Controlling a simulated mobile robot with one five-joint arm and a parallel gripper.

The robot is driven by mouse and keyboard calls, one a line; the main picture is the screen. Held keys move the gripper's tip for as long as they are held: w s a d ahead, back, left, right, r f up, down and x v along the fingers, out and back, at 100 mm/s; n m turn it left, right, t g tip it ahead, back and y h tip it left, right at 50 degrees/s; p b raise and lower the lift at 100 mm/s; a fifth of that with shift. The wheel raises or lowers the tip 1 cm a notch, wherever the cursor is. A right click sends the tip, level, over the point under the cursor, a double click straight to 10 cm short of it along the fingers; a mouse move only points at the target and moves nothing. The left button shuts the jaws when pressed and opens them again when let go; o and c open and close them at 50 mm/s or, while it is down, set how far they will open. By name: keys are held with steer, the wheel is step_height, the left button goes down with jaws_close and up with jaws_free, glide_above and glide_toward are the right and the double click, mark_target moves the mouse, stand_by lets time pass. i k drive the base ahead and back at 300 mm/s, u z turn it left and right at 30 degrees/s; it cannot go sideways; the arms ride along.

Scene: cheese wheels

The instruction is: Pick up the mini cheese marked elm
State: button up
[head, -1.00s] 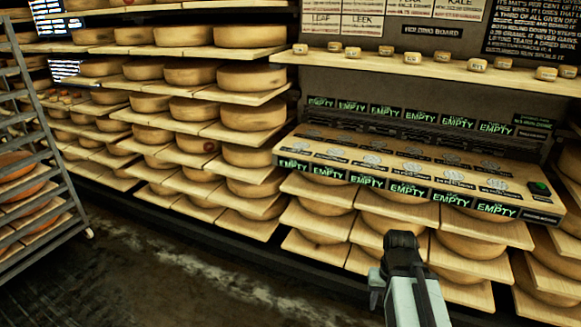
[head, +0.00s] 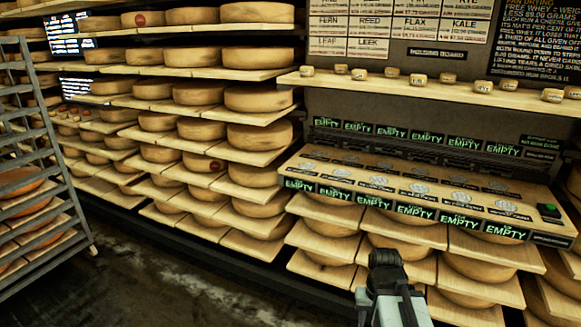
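Several mini cheeses stand in a row on a wooden shelf at the upper right in the head view. Some, such as one mini cheese (head: 418,79) near the middle and another mini cheese (head: 483,86) to its right, carry small dark marks too small to read. I cannot tell which is marked elm. My gripper (head: 385,259) is at the lower middle, in front of the shelves of large wheels, well below and apart from the mini cheeses. Its fingers are seen from behind, so their opening does not show.
A wooden counter (head: 330,165) with round marks, EMPTY signs and a green button (head: 549,210) lies below the mini cheese shelf (head: 440,93). Large wheels fill the racks at left and below. A metal rack (head: 40,160) stands far left. Dark floor (head: 150,290) is clear at lower left.

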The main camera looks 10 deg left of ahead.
mark_target(357, 74)
steer(key=u, duration=0.45)
steer(key=i, duration=1.45)
steer(key=z, duration=0.1)
